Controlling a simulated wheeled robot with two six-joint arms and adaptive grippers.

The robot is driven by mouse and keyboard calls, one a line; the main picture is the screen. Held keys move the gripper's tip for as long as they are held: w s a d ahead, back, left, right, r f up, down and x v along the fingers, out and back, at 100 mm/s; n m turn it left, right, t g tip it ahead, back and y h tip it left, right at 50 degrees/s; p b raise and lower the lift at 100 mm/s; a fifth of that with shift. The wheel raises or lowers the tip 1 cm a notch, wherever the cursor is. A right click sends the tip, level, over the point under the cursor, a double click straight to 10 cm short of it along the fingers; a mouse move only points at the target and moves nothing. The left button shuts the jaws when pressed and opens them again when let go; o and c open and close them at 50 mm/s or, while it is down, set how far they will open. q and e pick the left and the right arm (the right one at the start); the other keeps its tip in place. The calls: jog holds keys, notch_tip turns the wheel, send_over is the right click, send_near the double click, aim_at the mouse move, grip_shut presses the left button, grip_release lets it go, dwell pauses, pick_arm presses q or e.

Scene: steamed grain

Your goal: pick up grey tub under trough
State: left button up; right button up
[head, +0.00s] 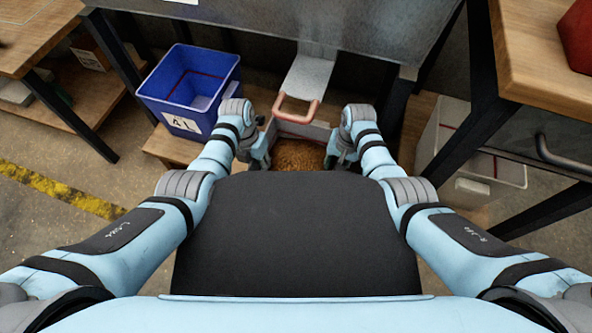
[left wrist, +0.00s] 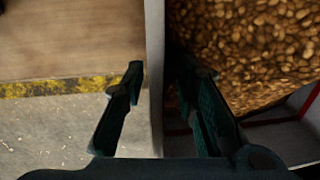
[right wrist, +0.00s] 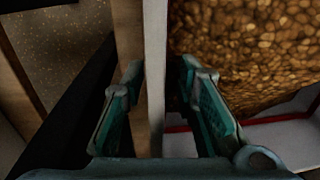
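The grey tub (head: 318,132) stands below the trough's chute and is filled with brown grain (head: 300,155). My left gripper (head: 262,158) is at its left side and my right gripper (head: 338,158) at its right side. In the left wrist view the open fingers (left wrist: 160,85) straddle a tub wall (left wrist: 155,40), one inside over the grain and one outside. In the right wrist view the open fingers (right wrist: 160,80) straddle the opposite wall (right wrist: 154,45) the same way. Gaps show beside both walls. My own body hides the tub's near side in the head view.
The metal trough (head: 270,28) with its chute (head: 306,76) and a red handle (head: 297,110) hangs over the tub's far end. A blue bin (head: 190,88) stands to the left. A white bin (head: 470,150) and a dark table leg (head: 480,120) are to the right.

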pick_arm(q)
grip_shut()
pick_arm(e)
grip_shut()
pick_arm(q)
jog(key=shift+w, duration=0.1)
pick_arm(e)
jog(key=shift+w, duration=0.1)
